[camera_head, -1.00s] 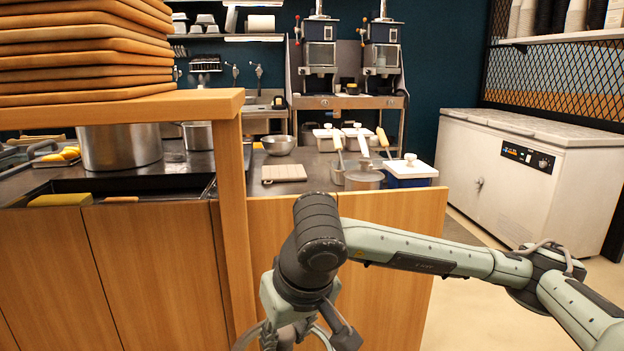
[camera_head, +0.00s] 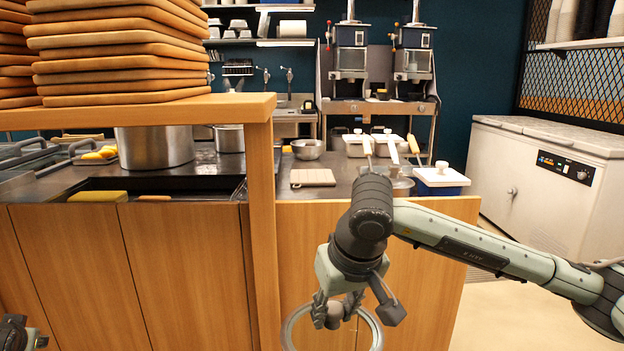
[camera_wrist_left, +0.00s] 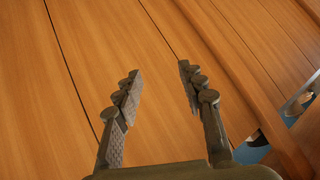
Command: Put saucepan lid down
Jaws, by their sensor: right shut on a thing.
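My right gripper (camera_head: 336,312) points down in front of the wooden counter front, low in the head view. It is shut on the saucepan lid (camera_head: 287,328), holding it by the knob. The lid shows as a pale ring-shaped rim around the fingers; its lower part is cut off by the picture's edge. My left gripper (camera_wrist_left: 158,85) is open and empty in the left wrist view, its two fingers apart before wooden panels. A small dark part of my left arm shows at the lower left of the head view.
A large pot (camera_head: 155,147) and a smaller pot (camera_head: 229,139) stand behind the raised wooden shelf (camera_head: 190,108). A square board (camera_head: 313,178) and a metal bowl (camera_head: 307,149) lie on the dark worktop. A blue-and-white container (camera_head: 440,181) stands at its right end. Stacked wooden trays (camera_head: 120,55) fill the shelf.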

